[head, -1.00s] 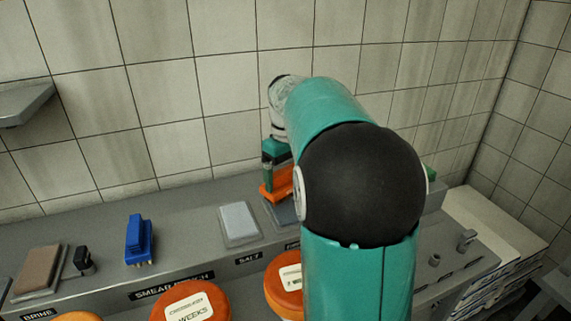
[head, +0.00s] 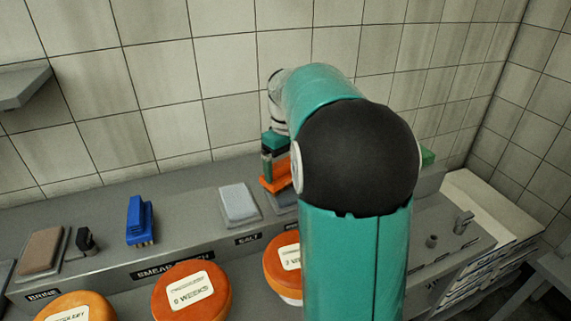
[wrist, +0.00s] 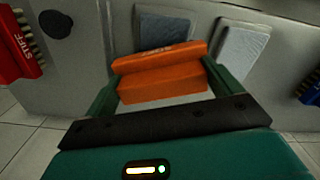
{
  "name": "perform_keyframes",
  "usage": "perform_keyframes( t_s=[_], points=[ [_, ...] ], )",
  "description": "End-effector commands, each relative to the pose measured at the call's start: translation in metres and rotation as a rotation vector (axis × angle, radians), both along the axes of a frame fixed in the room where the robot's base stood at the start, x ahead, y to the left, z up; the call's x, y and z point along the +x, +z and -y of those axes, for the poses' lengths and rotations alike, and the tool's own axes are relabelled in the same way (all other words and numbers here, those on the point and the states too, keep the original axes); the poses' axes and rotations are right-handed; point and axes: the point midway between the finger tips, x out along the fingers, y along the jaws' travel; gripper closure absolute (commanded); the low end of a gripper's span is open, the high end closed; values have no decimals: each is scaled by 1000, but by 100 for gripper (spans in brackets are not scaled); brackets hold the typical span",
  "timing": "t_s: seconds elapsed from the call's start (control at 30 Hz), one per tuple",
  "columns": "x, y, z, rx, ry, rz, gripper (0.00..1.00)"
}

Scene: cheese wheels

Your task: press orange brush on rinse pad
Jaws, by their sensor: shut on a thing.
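My gripper (wrist: 160,88) is shut on the orange brush (wrist: 160,72), with a green finger at each end of its body. In the head view the orange brush (head: 273,184) shows at the left of my arm, low over the dark grey pad that is the likely rinse pad (head: 281,205). My arm hides part of that pad and most of its label. In the wrist view the dark pad (wrist: 161,30) shows just beyond the brush. The bristles are hidden, so I cannot tell whether they touch the pad.
The pale salt pad (head: 238,203) lies just left of the rinse pad. A blue brush (head: 139,222) stands further left, near the brown brine pad (head: 41,250). A red brush (wrist: 18,45) shows in the wrist view. Orange cheese wheels (head: 191,292) sit in front of the bench.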

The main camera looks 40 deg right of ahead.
Motion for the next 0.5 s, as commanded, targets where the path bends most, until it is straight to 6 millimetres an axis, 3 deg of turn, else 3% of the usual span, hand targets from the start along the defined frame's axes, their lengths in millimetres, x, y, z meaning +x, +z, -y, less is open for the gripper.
perform_keyframes(
  t_s=[0.5],
  points=[
    [0, -4, 0, -1, 0, 1, 31]
  ],
)
